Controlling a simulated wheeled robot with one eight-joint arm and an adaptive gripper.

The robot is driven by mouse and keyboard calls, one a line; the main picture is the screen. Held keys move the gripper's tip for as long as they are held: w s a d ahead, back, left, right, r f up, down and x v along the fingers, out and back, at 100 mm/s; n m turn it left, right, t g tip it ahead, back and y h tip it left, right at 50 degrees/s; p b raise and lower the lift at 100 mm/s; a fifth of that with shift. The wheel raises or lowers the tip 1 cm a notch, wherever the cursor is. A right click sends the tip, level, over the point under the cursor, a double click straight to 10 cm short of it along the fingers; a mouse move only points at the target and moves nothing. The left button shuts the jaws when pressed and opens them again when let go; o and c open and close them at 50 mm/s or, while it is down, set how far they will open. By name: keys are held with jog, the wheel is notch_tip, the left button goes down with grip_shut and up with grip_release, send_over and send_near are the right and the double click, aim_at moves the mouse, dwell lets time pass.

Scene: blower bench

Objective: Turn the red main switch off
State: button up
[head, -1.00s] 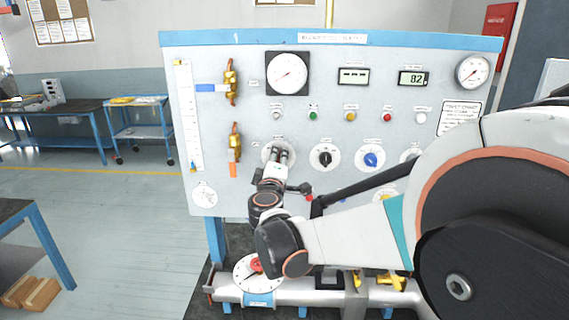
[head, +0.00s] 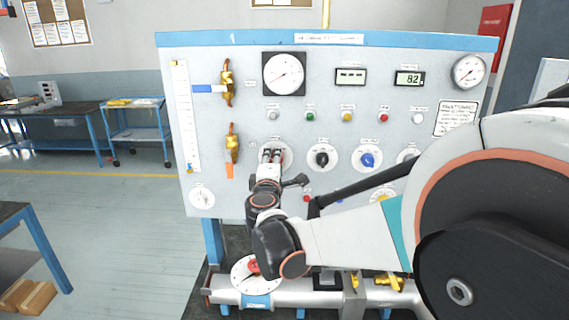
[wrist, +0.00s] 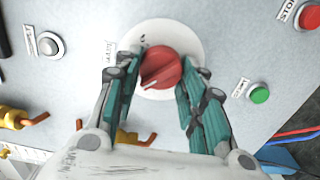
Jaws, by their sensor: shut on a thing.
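The red main switch (wrist: 162,68) is a round red knob on a white disc (wrist: 190,33) on the panel, seen in the wrist view. A pale pointer line on the knob slants down to the left. My gripper (wrist: 160,75) is shut on the knob, with one teal-padded finger on its left and one on its right. In the head view my gripper (head: 271,156) is at the switch's disc on the lower left of the panel, and it hides most of the knob.
A black knob (head: 322,159) and a blue knob (head: 367,159) sit to the right. A brass valve with an orange lever (head: 232,145) is close on the left. A green button (wrist: 259,94) and a pale button (wrist: 49,44) flank the switch. Pipework (head: 300,291) runs below.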

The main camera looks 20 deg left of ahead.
jog(key=o, duration=1.1)
jog(key=shift+c, duration=0.2)
jog(key=shift+s, duration=0.1)
jog(key=v, duration=0.7)
jog(key=shift+s, duration=0.2)
